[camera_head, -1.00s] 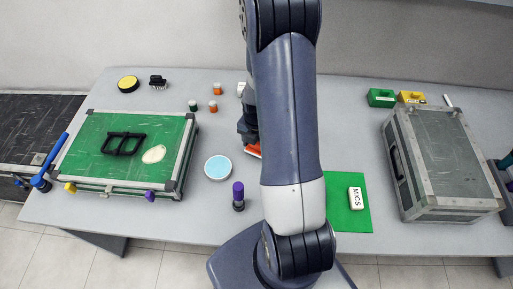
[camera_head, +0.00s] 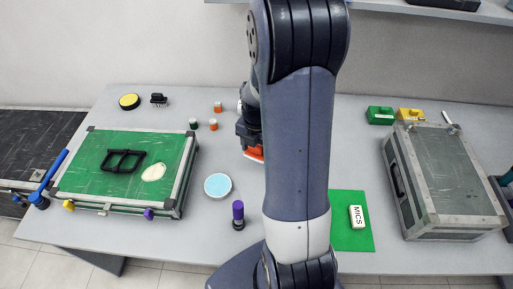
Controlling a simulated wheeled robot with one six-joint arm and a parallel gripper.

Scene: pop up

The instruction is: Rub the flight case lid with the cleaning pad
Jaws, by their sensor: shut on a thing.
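My gripper (camera_head: 249,131) is over the middle of the table, partly hidden behind my own arm. It is shut on an orange-red thing (camera_head: 254,154), which looks like the cleaning pad; only its edge shows, and I cannot tell whether it touches the table. A dark grey flight case (camera_head: 445,172) with metal edges stands shut at the right, its lid bare. A second case (camera_head: 90,190) with a green top lies at the left, bearing a black frame (camera_head: 123,160) and a pale oval patch (camera_head: 153,172). My gripper is apart from both cases.
A light blue disc (camera_head: 218,185) and a purple-topped peg (camera_head: 238,213) stand left of my arm. A white "MICS" block (camera_head: 357,216) lies on a green mat (camera_head: 346,240). Green (camera_head: 380,115) and yellow (camera_head: 410,115) blocks sit behind the dark case. A shelf (camera_head: 400,7) hangs above.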

